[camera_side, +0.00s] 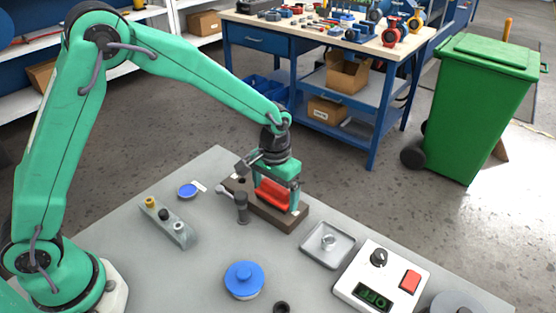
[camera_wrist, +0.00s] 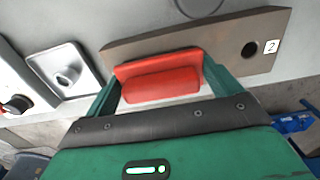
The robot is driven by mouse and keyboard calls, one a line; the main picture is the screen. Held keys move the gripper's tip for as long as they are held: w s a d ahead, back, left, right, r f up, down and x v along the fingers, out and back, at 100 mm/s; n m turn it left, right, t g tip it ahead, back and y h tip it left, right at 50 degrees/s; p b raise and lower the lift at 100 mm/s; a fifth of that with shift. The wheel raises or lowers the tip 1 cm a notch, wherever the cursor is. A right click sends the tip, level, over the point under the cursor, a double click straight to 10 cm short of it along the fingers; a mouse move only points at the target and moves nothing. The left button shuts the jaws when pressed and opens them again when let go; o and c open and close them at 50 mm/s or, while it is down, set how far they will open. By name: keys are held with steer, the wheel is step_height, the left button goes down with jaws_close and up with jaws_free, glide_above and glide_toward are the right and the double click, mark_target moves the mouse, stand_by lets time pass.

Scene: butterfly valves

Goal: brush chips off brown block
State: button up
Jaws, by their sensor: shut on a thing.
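The brown block (camera_side: 285,218) lies on the grey table under my gripper. In the wrist view the brown block (camera_wrist: 228,42) spans the upper middle, with a dark hole and a label "2" at its right end. My gripper (camera_side: 275,192) points down over the block and is shut on a red piece (camera_side: 271,195). In the wrist view the red piece (camera_wrist: 160,84) sits between the two green fingers. Its bristles, if it is the brush, are hidden, and I cannot tell whether it touches the block. I can make out no chips.
A dark upright post (camera_side: 242,207) stands close to the block's left. A metal tray (camera_side: 328,245) and a white control box (camera_side: 365,290) lie to the right. A blue-topped knob (camera_side: 244,279) is in front, a grey fitting (camera_side: 168,226) at left.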

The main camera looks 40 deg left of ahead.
steer(key=shift+d, duration=0.85)
steer(key=shift+a+r, duration=0.1)
steer(key=shift+r, duration=4.05)
steer(key=shift+a, duration=0.1)
